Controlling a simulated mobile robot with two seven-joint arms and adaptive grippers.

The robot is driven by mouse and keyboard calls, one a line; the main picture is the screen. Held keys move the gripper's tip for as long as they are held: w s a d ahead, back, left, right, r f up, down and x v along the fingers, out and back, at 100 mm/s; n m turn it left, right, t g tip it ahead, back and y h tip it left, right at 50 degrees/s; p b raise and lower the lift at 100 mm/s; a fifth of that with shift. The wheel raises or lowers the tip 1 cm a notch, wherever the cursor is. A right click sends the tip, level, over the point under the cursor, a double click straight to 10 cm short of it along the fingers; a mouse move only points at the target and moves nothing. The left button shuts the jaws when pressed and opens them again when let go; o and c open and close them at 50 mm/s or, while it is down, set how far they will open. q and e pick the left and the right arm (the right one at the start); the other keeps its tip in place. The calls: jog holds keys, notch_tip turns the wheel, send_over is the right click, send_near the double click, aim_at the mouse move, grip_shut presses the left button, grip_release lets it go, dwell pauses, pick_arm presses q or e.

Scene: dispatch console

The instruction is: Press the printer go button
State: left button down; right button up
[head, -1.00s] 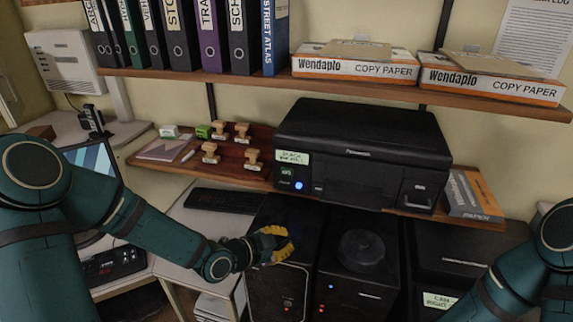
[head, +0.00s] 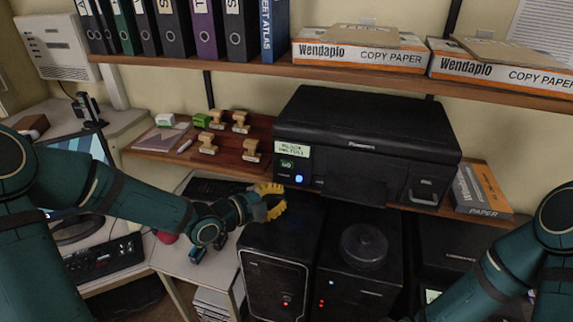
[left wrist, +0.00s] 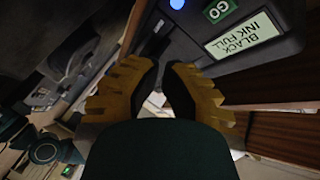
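The black printer (head: 365,135) stands on the wooden shelf. Its small panel has a pale display (head: 292,149) reading "BLACK INK FULL", a green GO button (head: 287,164) below it, and a lit blue spot (head: 298,178). In the left wrist view the GO button (left wrist: 220,10) is at the top edge, beside the display (left wrist: 243,36). My left gripper (head: 272,200), with yellow fingers, is just below and left of the panel, apart from it. In the left wrist view its fingertips (left wrist: 162,66) are nearly together with nothing held. My right gripper is out of view.
An upper shelf (head: 330,73) with binders and copy paper runs above.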

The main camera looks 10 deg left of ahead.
aim_at(287, 164)
pick_arm(q)
jog(key=shift+w+d, duration=0.1)
jog(key=shift+w, duration=3.65)
jog(key=shift+w, duration=0.1)
